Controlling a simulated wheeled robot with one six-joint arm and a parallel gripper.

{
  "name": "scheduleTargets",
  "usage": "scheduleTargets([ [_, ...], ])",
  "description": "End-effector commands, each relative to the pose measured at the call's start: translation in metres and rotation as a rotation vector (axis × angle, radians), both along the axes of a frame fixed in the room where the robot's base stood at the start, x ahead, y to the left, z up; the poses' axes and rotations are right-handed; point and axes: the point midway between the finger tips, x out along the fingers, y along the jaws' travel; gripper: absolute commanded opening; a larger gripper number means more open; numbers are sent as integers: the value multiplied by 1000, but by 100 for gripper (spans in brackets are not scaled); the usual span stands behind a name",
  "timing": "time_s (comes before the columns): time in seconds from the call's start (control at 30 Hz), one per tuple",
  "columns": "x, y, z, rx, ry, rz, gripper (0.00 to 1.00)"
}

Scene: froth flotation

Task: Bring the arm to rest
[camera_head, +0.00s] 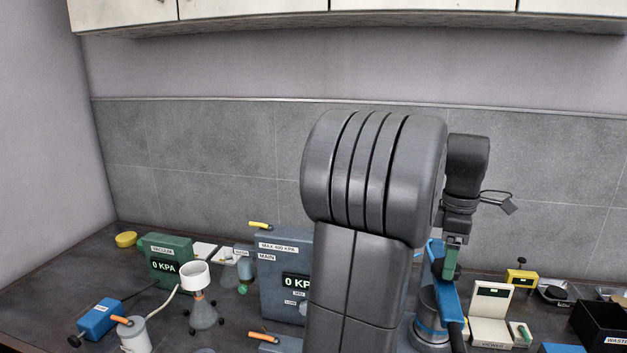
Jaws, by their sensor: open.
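My grey arm rises through the middle of the head view and hides much of the bench. Its dark wrist hangs down at the right of the elbow. My gripper (458,226) is at the lower end of the wrist, small and partly merged with what stands behind it. It is open. I see nothing held in it, though the fingertips are hard to make out. A blue machine (437,292) with a green part stands just below and beside it. I cannot tell whether they touch.
At left are a green vacuum box (166,258), a flask with a white funnel (203,312) and a blue box (98,318). A blue-grey main pressure box (277,279) stands behind my arm. At right are a viewer (491,318) and a black waste bin (601,325). White cupboards (250,8) hang above.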

Motion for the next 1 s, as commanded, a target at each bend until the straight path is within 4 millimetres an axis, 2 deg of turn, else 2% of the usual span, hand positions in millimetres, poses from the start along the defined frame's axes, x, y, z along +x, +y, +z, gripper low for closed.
scheduleTargets([
  [0.4, 1, 0, 80, -2, -5, 1, 77],
  [0.7, 1, 0, 125, -2, -5, 1, 77],
  [1.0, -1, 0, 73, 1, 2, 0, 77],
])
